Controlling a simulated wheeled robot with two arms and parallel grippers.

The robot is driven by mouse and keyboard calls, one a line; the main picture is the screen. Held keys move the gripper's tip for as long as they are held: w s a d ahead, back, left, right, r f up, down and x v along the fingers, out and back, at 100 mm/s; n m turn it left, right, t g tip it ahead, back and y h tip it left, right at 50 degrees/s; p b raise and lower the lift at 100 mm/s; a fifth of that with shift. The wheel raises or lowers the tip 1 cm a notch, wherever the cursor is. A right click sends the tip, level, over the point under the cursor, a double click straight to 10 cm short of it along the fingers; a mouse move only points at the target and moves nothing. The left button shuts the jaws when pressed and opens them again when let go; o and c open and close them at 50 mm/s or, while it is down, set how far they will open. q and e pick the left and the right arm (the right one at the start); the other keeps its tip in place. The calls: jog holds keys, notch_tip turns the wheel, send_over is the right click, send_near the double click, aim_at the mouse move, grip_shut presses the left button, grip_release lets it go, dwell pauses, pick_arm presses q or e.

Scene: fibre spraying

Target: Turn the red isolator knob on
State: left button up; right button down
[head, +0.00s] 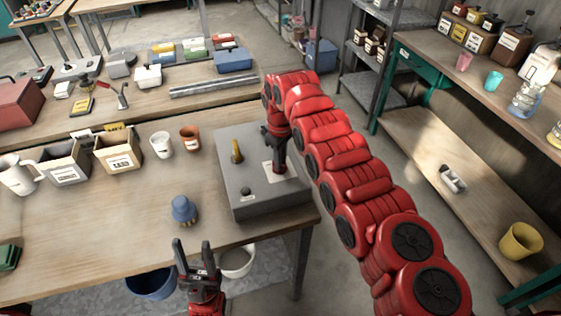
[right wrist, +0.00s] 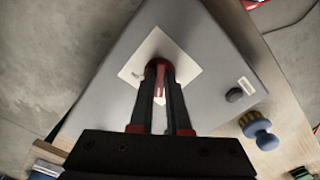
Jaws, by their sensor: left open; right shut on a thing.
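The red isolator knob (right wrist: 159,80) sits on a pale square plate on the sloping top of a grey box (head: 235,150). My right gripper (head: 278,168) reaches down over the plate, and its fingers (right wrist: 160,72) are shut on the knob in the right wrist view. The fingers hide most of the knob, so its exact angle is hard to tell. In the head view the knob is mostly hidden by the gripper. My left gripper (head: 193,250) is open and empty, in front of the table's near edge.
The box also carries a yellow lever (head: 237,150) and a dark button (right wrist: 234,95). A blue knobbed object (head: 184,210) stands left of the box. Cups (head: 161,144) and open bins (head: 118,155) stand further left. Buckets (head: 237,262) sit below the table edge.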

jog(key=m+b, duration=0.4)
jog(key=shift+a+f+m+b, duration=0.1)
jog(key=shift+f+m+b, duration=0.1)
jog(key=shift+m+b, duration=0.2)
jog(key=m+b, duration=0.3)
jog(key=m, duration=0.1)
jog(key=shift+r, duration=0.1)
jog(key=m+b, duration=0.1)
jog(key=m, duration=0.2)
jog(key=shift+a+r, duration=0.1)
jog(key=shift+r+m+b, duration=0.1)
jog(key=shift+m+b, duration=0.25)
jog(key=shift+m, duration=1.25)
jog(key=c, duration=0.9)
grip_release()
